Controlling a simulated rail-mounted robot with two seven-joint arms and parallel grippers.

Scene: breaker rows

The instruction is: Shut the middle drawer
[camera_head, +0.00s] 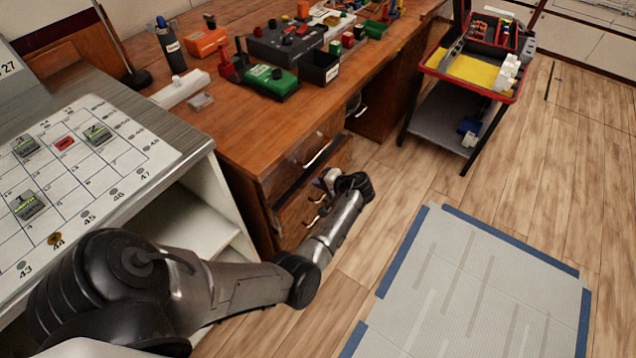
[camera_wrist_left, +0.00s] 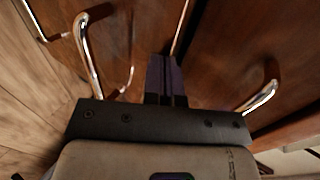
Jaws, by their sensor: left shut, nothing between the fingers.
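The wooden desk's drawer stack stands left of centre in the head view. The top drawer front (camera_head: 297,160) has a silver bar handle (camera_head: 317,156). Below a dark band is the middle drawer (camera_head: 292,214), partly hidden by my left arm; whether it stands out is hard to tell. Two more handles show beside my wrist. My left gripper (camera_head: 328,181) is at the drawer fronts, its fingers mostly hidden there. In the left wrist view its fingers (camera_wrist_left: 166,75) are shut and empty, pointing at brown wood between a handle (camera_wrist_left: 88,55) and another handle (camera_wrist_left: 262,98). Contact cannot be told.
A numbered board (camera_head: 85,165) lies on a grey-topped cabinet at left. The desk top (camera_head: 245,125) holds a green device (camera_head: 270,82), a black bin (camera_head: 320,68) and several tools. A red-rimmed cart (camera_head: 470,75) stands at upper right. A blue-edged mat (camera_head: 470,290) lies on the floor.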

